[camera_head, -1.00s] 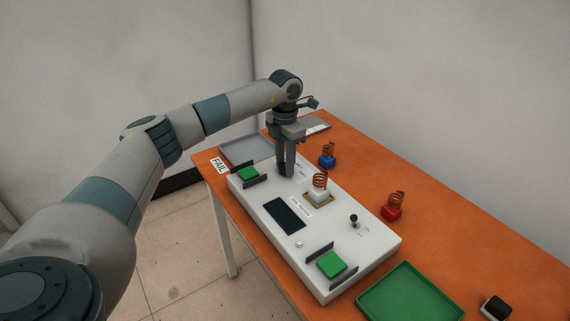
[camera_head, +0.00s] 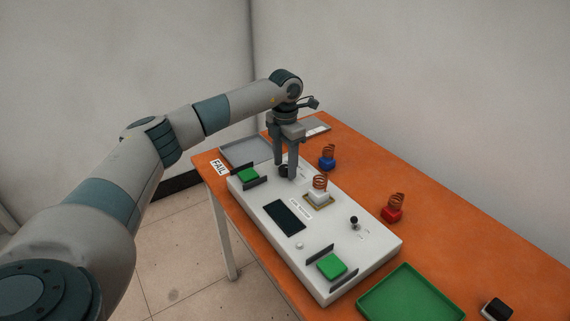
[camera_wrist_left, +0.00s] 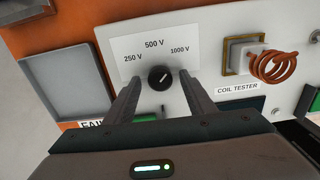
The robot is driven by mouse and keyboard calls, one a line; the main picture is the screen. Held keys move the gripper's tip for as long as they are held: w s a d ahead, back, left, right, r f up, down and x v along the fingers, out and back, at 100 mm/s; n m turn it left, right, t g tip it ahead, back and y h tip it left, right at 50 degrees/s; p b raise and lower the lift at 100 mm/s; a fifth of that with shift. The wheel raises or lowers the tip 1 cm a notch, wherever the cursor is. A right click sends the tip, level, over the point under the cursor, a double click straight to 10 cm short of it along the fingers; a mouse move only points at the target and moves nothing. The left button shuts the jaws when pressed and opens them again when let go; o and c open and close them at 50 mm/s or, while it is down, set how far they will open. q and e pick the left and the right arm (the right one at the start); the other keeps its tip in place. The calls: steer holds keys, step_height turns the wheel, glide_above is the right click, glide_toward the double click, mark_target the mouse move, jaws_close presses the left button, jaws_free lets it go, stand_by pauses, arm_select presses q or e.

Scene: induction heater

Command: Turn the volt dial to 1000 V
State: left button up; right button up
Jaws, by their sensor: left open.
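The volt dial (camera_wrist_left: 160,78) is a round black knob on the white coil tester panel. Its labels read 250 V at left, 500 V at top and 1000 V at right. In the left wrist view its white mark slants up and right, toward the 1000 V side. My left gripper (camera_wrist_left: 159,75) is open, its fingers on either side of the dial with gaps between. In the head view, my left gripper (camera_head: 286,174) points down over the far end of the tester (camera_head: 262,212), and the dial (camera_head: 283,170) is partly hidden behind a finger. My right gripper is not visible.
A coil (camera_head: 320,183) stands on the tester. Green blocks (camera_head: 331,265) sit between dark plates at both ends. Blue-based (camera_head: 328,161) and red-based (camera_head: 392,211) coils stand on the orange table. A grey tray (camera_head: 245,151) lies beyond the tester and a green tray (camera_head: 410,297) at the front.

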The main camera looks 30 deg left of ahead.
mark_target(285, 167)
arm_select(q)
step_height(285, 167, up, 17)
steer(key=b, duration=0.2)
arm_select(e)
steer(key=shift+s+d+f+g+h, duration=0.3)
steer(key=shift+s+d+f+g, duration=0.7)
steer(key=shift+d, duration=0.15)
arm_select(q)
steer(key=shift+f, duration=0.1)
